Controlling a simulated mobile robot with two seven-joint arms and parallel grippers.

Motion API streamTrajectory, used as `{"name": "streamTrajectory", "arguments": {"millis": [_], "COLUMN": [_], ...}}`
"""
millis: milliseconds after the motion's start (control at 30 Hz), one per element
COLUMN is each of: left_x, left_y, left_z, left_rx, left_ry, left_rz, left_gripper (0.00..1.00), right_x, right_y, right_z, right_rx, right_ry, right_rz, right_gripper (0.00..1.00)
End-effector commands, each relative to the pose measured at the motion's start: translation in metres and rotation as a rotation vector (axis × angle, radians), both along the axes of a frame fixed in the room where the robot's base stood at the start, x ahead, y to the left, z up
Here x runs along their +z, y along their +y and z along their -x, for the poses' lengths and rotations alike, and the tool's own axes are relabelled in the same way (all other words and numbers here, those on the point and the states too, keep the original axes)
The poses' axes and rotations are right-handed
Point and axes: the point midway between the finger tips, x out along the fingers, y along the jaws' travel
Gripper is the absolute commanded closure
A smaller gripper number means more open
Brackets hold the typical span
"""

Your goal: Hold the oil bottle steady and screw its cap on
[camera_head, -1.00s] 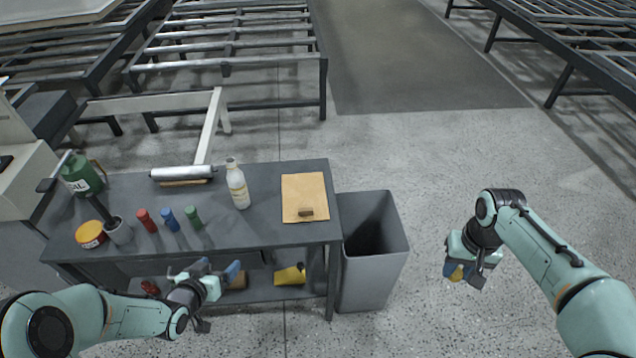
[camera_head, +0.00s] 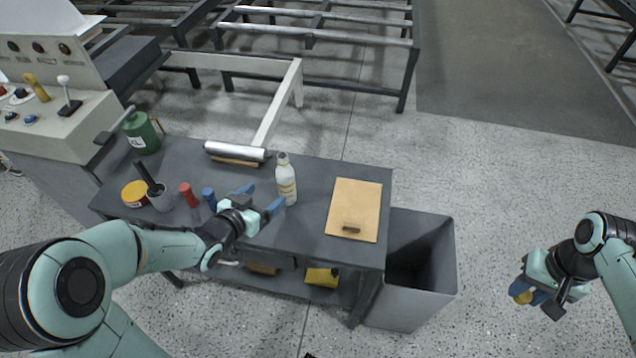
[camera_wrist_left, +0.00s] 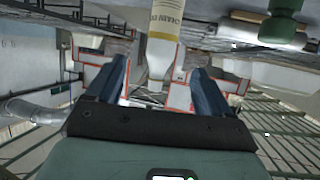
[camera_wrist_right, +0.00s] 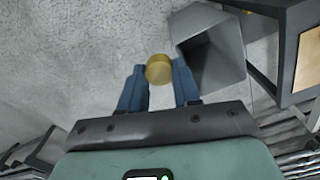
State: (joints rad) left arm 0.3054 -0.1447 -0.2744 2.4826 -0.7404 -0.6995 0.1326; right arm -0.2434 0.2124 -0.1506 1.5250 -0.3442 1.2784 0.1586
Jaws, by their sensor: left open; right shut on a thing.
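The oil bottle (camera_head: 287,184) is pale with a cream label and stands upright on the grey bench. It shows upside down in the left wrist view (camera_wrist_left: 164,22), between the two blue fingers in the picture. My left gripper (camera_head: 263,197) is open and empty, just left of the bottle at about label height; I cannot tell whether a finger touches it. The cap (camera_wrist_right: 159,69) is round and yellow-gold. My right gripper (camera_wrist_right: 159,82) is shut on it, far right of the bench above the floor. The cap shows partly in the head view (camera_head: 520,291).
On the bench (camera_head: 318,178) are a clipboard (camera_head: 355,207), a metal roller (camera_head: 236,151), a green can (camera_head: 141,133), a yellow tin (camera_head: 134,194), and red (camera_head: 188,194) and blue (camera_head: 209,198) cylinders. A grey bin (camera_head: 439,270) stands right of the bench. Open floor lies beyond it.

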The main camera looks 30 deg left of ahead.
Motion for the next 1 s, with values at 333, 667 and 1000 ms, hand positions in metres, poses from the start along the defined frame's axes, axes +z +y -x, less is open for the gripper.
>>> {"name": "streamTrajectory", "arguments": {"millis": [333, 667, 1000], "left_x": [-0.021, -0.026, -0.036], "left_y": [0.002, 0.003, 0.006], "left_z": [-0.047, -0.063, -0.079], "left_rx": [-0.003, -0.001, -0.002], "left_ry": [0.003, 0.000, 0.002], "left_rz": [0.000, 0.000, 0.000], "left_gripper": [0.19, 0.19, 0.19], "right_x": [-0.003, -0.003, -0.002], "right_y": [0.000, 0.000, 0.000], "right_z": [0.000, 0.000, 0.000], "right_rx": [0.000, 0.000, 0.000], "right_ry": [0.001, 0.001, 0.001], "right_rz": [0.000, 0.000, 0.000], "right_gripper": [0.96, 0.96, 0.96]}}
